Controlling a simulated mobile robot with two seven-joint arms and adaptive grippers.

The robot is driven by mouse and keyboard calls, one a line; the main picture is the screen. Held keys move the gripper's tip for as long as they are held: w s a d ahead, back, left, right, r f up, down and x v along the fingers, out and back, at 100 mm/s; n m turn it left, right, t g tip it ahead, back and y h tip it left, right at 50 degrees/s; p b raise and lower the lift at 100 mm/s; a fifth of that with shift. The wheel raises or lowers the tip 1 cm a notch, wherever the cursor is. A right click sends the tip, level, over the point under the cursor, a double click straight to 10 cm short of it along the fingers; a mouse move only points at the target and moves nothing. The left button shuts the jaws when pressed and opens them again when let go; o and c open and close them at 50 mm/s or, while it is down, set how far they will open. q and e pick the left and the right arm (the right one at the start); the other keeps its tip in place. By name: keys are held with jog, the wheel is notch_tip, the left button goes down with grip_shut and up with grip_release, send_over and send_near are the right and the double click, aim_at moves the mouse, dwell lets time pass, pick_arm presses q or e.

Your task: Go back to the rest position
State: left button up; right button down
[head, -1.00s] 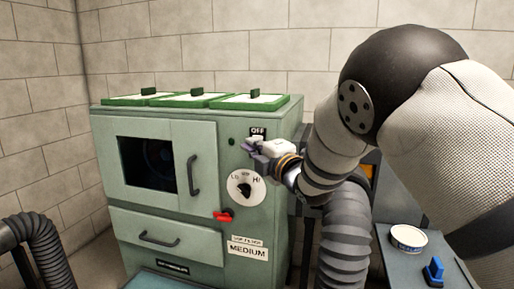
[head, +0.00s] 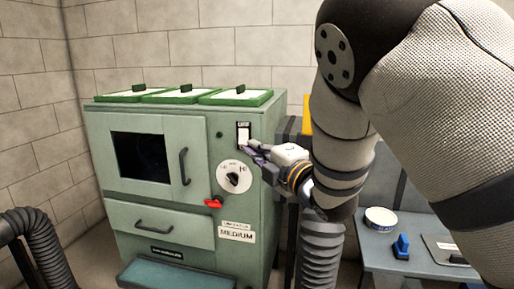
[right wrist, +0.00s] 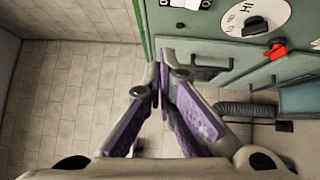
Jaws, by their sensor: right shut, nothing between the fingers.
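My right gripper (head: 254,150) is shut and empty, in front of the right part of the green machine (head: 120,212), just below and right of a small white switch plate (head: 243,135). I cannot tell from the head view how far it is from the panel. In the right wrist view its purple-padded fingers (right wrist: 160,78) meet at the tips with nothing between them, and the panel with the dial (right wrist: 262,22) lies beyond them. My left gripper is not in view.
The machine carries a dial (head: 234,177), a red lever (head: 213,203), a door handle (head: 184,166) and green-rimmed lids on top. A side table (head: 385,250) at right holds a round tin (head: 381,219) and a blue brush (head: 401,246). A ribbed hose (head: 45,250) stands at left.

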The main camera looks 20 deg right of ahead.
jog(key=s+d+f+m+g+h, duration=0.1)
jog(key=s+f+m+g, duration=0.3)
jog(key=f, duration=0.6)
jog(key=s+d+f+m+g+h, duration=0.1)
jog(key=s+f+m+g+h, duration=0.15)
jog(key=s+f, duration=0.6)
jog(key=s+d+f+m+g+h, duration=0.1)
jog(key=s+d+f+m+g, duration=0.3)
jog(key=f, duration=0.9)
jog(key=s+a+f+m+g, duration=0.1)
jog(key=s+f+m+g, duration=0.1)
jog(key=s+f, duration=0.3)
jog(key=s+a+f+m+g, duration=0.1)
jog(key=s+a+f+m, duration=0.2)
jog(key=s, duration=0.5)
jog(key=s+f+m+g, duration=0.3)
jog(key=s+m+g, duration=0.3)
jog(key=s, duration=1.6)
jog(key=shift+s+a+f+g, duration=0.2)
jog(key=shift+s+a+g, duration=0.1)
jog(key=shift+g, duration=0.45)
jog(key=shift+y, duration=0.25)
